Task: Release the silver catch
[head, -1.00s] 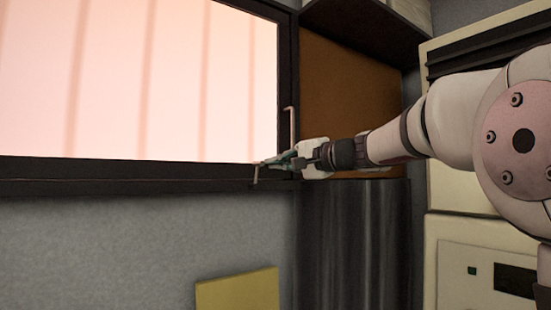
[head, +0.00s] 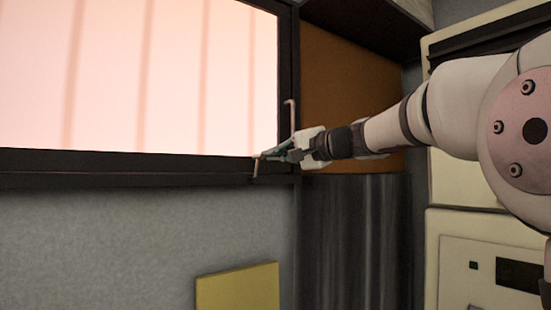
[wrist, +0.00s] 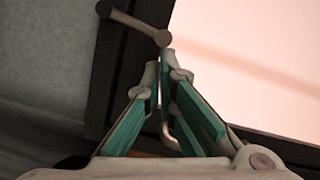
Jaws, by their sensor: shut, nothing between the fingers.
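The silver catch (head: 256,168) is a small lever on the lower rail of the dark window frame, near its right corner. In the wrist view the catch (wrist: 134,22) is a grey bar with rounded ends, lying across the frame at the top. My gripper (head: 267,155) reaches in from the right, with its fingertips close beside the catch. In the wrist view my gripper (wrist: 164,76) has its green-padded fingers together at the tips, just below the catch's right end. Nothing is held. I cannot tell whether the tips touch the catch.
The window's dark frame (head: 120,165) surrounds a bright pane (head: 150,75). A thin pale handle (head: 292,118) stands on the right upright, close above my gripper. A brown panel (head: 345,95) is behind the arm. A yellow panel (head: 238,288) is below, against the grey wall.

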